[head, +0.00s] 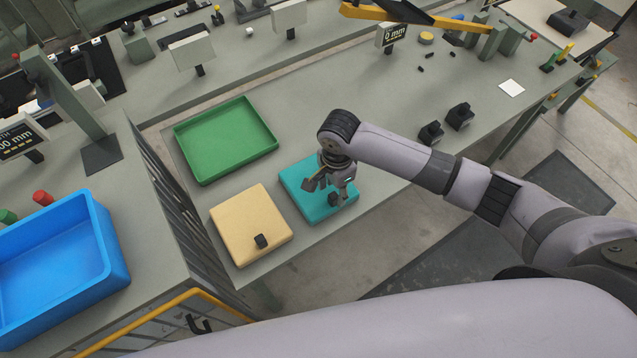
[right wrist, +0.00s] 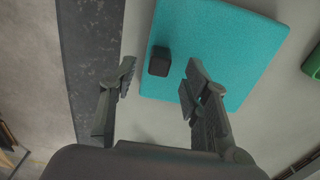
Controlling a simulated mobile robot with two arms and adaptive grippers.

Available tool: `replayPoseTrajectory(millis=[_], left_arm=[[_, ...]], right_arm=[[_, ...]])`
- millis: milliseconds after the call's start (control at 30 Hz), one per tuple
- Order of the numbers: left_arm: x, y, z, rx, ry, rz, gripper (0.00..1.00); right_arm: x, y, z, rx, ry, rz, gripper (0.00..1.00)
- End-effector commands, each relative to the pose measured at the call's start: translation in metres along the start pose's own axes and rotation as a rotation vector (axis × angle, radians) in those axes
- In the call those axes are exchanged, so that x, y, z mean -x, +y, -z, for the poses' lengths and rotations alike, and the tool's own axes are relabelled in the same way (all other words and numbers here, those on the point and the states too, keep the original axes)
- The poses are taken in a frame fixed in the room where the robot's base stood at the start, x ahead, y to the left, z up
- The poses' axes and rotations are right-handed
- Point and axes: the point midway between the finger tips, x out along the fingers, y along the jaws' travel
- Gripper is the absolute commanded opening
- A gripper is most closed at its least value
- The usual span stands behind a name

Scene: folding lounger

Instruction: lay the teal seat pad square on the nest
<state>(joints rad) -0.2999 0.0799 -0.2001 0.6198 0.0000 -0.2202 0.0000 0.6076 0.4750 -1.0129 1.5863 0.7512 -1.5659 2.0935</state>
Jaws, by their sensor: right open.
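The teal seat pad (head: 299,181) lies on the grey bench, right of a cream pad. It fills the upper right of the right wrist view (right wrist: 237,45). A black knob (right wrist: 160,61) stands on it near one edge. My right gripper (head: 335,188) is over the pad's right part and hides some of it. In the right wrist view my gripper (right wrist: 157,83) is open, with nothing between its fingers; the knob shows just beyond the gap, nearer the right finger. I cannot tell which thing is the nest. My left gripper is not in view.
The cream pad (head: 246,220) with a black knob lies close left of the teal pad. A green tray (head: 267,130) is behind them. A blue bin (head: 118,245) stands on the left bench. Black blocks (head: 460,117) stand to the right. The bench behind my arm has free room.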

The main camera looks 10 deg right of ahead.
Motion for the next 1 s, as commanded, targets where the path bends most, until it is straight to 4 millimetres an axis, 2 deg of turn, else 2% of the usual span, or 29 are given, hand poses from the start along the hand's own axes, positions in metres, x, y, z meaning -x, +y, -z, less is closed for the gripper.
replayPoseTrajectory(millis=[67, 233, 500, 1000], left_arm=[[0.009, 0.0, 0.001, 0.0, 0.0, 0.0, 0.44], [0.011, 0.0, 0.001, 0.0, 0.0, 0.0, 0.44], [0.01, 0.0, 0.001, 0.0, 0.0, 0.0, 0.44], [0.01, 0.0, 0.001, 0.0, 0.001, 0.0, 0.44]], right_arm=[[-0.01, 0.001, 0.0, -0.001, 0.001, -0.004, 0.43], [-0.032, 0.001, -0.001, -0.001, 0.0, -0.002, 0.43], [-0.036, 0.001, -0.001, 0.001, 0.0, 0.0, 0.43], [-0.035, 0.001, 0.0, 0.0, 0.0, 0.0, 0.1]])
